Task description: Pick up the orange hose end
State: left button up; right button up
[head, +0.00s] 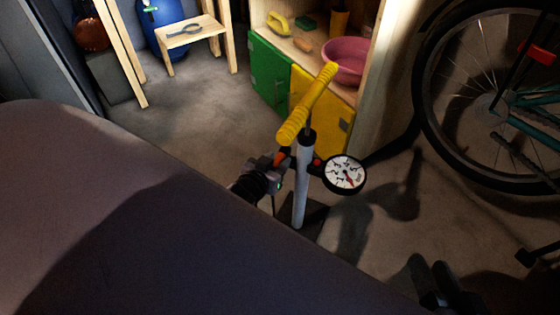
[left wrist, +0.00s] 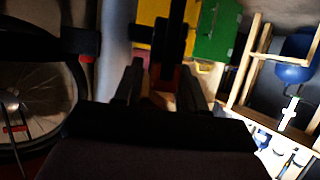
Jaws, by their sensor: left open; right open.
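A floor pump stands upright in the head view, with a yellow handle (head: 308,103), a white barrel (head: 302,180) and a round gauge (head: 345,174). The orange hose end (head: 281,158) is at the left side of the barrel, just below the handle. My left gripper (head: 272,172) is open right beside it. In the left wrist view, the open fingers (left wrist: 160,92) flank a dark upright part and an orange-brown patch; contact cannot be told. My right gripper (head: 437,284) is open and empty, dark at the lower right, apart from the pump.
A bicycle wheel (head: 492,100) stands at the right. Behind the pump is a wooden shelf with green (head: 268,75) and yellow (head: 322,108) doors and a pink bowl (head: 346,60). A wooden stool (head: 192,33) stands at the back left. Floor between is clear.

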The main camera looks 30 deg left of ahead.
pick_arm(q)
jog(key=shift+x, duration=1.1)
grip_shut()
